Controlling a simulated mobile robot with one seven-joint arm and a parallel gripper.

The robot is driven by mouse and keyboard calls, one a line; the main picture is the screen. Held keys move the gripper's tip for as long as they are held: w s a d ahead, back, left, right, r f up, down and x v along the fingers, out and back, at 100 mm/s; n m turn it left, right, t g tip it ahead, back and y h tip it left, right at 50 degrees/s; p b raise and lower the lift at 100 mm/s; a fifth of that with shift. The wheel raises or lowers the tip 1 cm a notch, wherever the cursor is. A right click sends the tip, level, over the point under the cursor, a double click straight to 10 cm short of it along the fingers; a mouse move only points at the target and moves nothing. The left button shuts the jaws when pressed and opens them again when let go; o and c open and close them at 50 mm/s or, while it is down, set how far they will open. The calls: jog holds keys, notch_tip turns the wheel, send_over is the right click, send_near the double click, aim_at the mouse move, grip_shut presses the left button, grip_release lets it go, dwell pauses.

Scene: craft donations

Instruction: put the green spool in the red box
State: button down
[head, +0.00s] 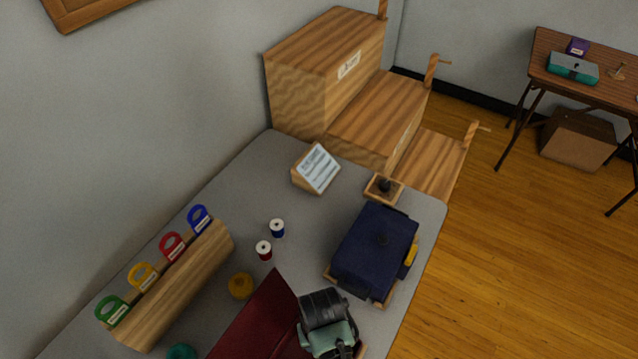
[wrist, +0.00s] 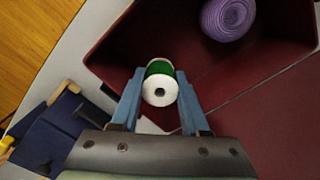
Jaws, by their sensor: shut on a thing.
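My gripper (wrist: 160,98) is shut on the green spool (wrist: 161,68), which has white ends, one facing the wrist camera. The red box (wrist: 122,42) lies behind the spool in the wrist view, its open inside showing a purple yarn ball (wrist: 228,17). The spool appears over the box's opening, near one wall; I cannot tell its height. In the head view, a dark red panel of the box (head: 258,322) shows left of my arm's end (head: 328,325). The fingertips and the spool are hidden there.
A dark blue covered box (head: 374,252) stands right on the grey table. A blue spool (head: 277,228), red spool (head: 264,250) and yellow roll (head: 240,286) stand near a wooden rack (head: 185,290) with coloured rings. A card stand (head: 316,168) is at the back.

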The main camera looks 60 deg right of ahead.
jog(key=shift+f, duration=2.15)
jog(key=shift+c, duration=2)
grip_release()
jog(key=shift+f, duration=0.15)
notch_tip(320, 180, up, 12)
jog(key=shift+r+p, duration=0.2)
jog(key=shift+p, duration=0.2)
jog(key=shift+s, duration=0.1)
